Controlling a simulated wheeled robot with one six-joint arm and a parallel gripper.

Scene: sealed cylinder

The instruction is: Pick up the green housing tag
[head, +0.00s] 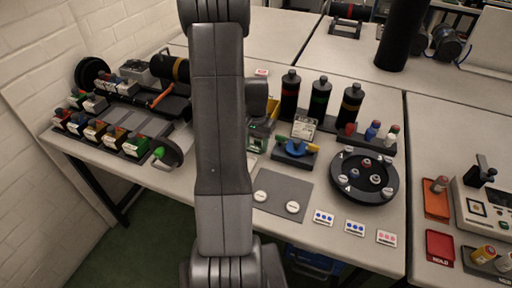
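I cannot tell for sure which thing is the green housing tag. A small bright green piece (158,152) sits at the left edge of a dark round disc (172,152) at the front left of the table. A green-topped small box (136,146) stands at the right end of the front row of boxes. A green and yellow item (259,135) is partly hidden just right of my arm. My arm rises through the middle of the view, and a dark link (257,96) of it shows on its right side. My gripper's fingers cannot be made out.
Three dark bottles (320,99) stand behind a blue and yellow fixture (295,147). A black round carousel (363,176) holds small vials. A grey mat (282,195) bears two white discs. A dark rack (150,100) with a cylinder is back left. My arm hides the middle of the table.

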